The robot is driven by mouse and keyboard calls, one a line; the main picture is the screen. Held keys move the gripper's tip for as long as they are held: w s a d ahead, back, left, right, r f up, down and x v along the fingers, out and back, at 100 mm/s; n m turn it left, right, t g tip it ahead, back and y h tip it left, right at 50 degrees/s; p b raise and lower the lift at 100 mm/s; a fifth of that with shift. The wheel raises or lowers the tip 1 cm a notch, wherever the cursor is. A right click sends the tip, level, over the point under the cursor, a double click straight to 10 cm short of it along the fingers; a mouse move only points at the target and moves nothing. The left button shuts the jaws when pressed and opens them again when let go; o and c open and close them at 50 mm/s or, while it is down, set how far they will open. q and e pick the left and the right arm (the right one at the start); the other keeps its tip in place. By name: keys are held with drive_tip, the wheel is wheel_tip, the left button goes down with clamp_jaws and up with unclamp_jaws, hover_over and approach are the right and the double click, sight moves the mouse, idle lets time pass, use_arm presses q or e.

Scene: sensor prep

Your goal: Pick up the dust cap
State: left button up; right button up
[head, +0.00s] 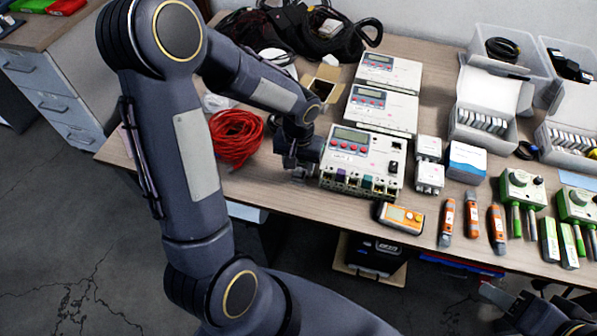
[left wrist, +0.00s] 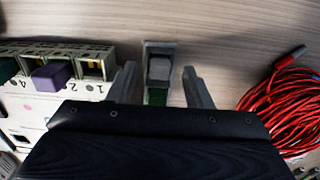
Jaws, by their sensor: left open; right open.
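My left gripper (head: 296,168) is low over the table, just left of the front white device (head: 352,152). In the left wrist view its two fingers (left wrist: 160,72) are open and apart. Between them is a small upright piece with a light grey block (left wrist: 159,68), a dark surround and a green part; I cannot tell for certain whether it is the dust cap. A purple plug (left wrist: 50,77) sits in a port of the device beside the left finger. My right gripper (head: 530,312) is at the bottom right of the head view, open and empty, clear of the table.
A red cable coil (head: 236,136) lies left of the left gripper; it shows right of the fingers in the wrist view. An orange meter (head: 400,217), orange-grey tools (head: 472,213) and green-handled instruments (head: 521,188) line the front edge. Bare table lies left of the device.

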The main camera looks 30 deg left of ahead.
use_arm(q)
drive_tip(key=shift+f, duration=0.35)
drive_tip(key=shift+c, duration=0.4)
clamp_jaws()
drive_tip(key=shift+r, duration=0.1)
